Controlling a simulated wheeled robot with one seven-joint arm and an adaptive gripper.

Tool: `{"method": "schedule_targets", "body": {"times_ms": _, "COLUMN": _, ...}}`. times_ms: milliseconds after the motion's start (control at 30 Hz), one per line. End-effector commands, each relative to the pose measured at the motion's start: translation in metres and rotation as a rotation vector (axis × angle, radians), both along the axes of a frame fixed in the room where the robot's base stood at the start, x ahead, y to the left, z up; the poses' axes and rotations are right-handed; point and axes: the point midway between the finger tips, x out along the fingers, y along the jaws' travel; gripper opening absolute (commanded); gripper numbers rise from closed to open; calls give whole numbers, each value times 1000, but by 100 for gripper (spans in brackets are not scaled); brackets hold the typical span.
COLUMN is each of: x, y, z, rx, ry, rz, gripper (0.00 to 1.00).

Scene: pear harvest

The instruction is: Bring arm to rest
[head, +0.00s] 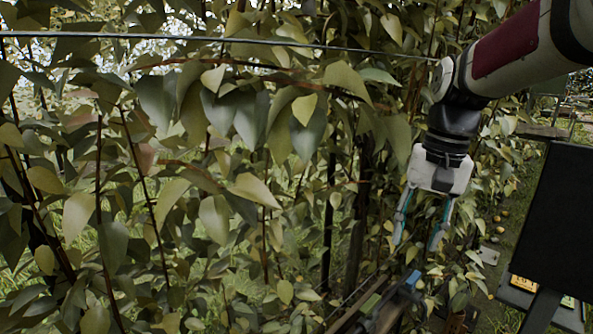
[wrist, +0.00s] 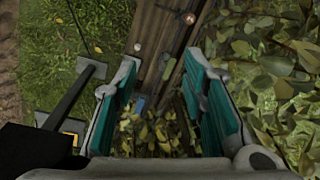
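My gripper (head: 420,228) hangs from the arm at the right of the head view, pointing down in front of the foliage. Its two teal-padded fingers are spread apart with nothing between them. In the wrist view my gripper (wrist: 160,100) also shows open and empty, its fingers at left and right. Below it are leaves and a wooden beam on the ground. No pear is in its grasp.
Dense foliage (head: 230,110) fills the left and middle of the head view. A thin wire (head: 200,39) runs across the top. A wooden beam (wrist: 165,40) lies below, with grass (wrist: 95,25) beside it.

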Motion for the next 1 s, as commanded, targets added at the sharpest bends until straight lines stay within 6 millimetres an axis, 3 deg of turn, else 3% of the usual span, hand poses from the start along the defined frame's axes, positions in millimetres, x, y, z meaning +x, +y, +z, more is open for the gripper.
{"method": "schedule_targets", "body": {"times_ms": 33, "x": -22, "y": 2, "z": 14, "rx": -12, "ry": -31, "rz": 26, "gripper": 38}}
{"method": "schedule_targets", "body": {"times_ms": 100, "x": -47, "y": 4, "z": 23, "rx": -27, "ry": -70, "rz": 66, "gripper": 38}}
{"method": "schedule_targets", "body": {"times_ms": 300, "x": -119, "y": 8, "z": 40, "rx": -82, "ry": -179, "rz": 178, "gripper": 38}}
{"method": "schedule_targets", "body": {"times_ms": 600, "x": -209, "y": 10, "z": 34, "rx": -166, "ry": -322, "rz": 333, "gripper": 38}}
{"method": "schedule_targets", "body": {"times_ms": 800, "x": -233, "y": 9, "z": 25, "rx": -198, "ry": -365, "rz": 384, "gripper": 38}}
{"method": "schedule_targets", "body": {"times_ms": 1000, "x": -236, "y": 9, "z": 23, "rx": -201, "ry": -369, "rz": 390, "gripper": 38}}
